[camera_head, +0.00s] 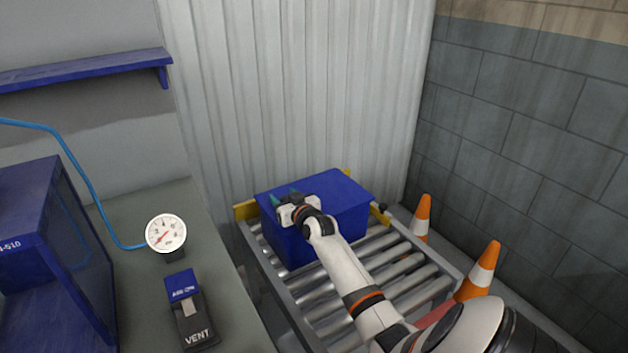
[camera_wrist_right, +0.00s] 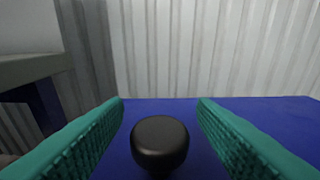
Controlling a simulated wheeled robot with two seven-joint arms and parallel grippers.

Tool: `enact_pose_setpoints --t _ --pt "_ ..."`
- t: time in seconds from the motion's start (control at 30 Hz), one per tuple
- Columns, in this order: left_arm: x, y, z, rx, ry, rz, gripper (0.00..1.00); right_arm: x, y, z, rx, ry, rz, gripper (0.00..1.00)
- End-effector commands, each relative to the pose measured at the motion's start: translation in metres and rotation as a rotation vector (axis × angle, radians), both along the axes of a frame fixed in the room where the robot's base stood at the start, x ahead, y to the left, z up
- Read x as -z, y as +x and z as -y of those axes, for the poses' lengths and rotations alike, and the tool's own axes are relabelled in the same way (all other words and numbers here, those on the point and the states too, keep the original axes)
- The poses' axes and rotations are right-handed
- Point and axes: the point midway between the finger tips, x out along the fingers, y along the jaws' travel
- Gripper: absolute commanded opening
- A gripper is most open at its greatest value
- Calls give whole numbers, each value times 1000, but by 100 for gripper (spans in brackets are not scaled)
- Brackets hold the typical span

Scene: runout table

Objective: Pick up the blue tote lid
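The blue tote lid (camera_head: 335,188) tops a blue tote (camera_head: 291,248) on the roller table. In the right wrist view the lid's blue surface (camera_wrist_right: 265,112) fills the lower part, with a round black knob (camera_wrist_right: 160,140) standing on it. My right gripper (camera_head: 283,195) is over the left part of the lid. Its teal fingers (camera_wrist_right: 160,112) are open, one on each side of the knob, with gaps between them and it. In the head view my gripper hides the knob. My left gripper is in neither view.
The rollers (camera_head: 400,290) in front of the tote are bare. Two orange cones (camera_head: 480,272) stand right of the table by the block wall. A bench on the left holds a gauge (camera_head: 166,233), a vent switch (camera_head: 190,308) and a blue cabinet (camera_head: 60,255). A corrugated wall (camera_head: 300,90) is behind.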

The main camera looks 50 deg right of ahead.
Motion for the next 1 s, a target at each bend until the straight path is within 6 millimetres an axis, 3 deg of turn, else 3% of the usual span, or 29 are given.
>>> enact_pose_setpoints --t 0.03,0.3,0.57,1.0 --pt "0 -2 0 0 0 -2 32 0 0 0 0 0 0 44" --pt "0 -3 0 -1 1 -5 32 0 0 0 0 1 0 0" --pt "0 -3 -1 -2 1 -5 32 -4 0 0 0 -1 3 0" --pt "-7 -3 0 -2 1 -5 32 -82 0 0 1 -3 5 0"
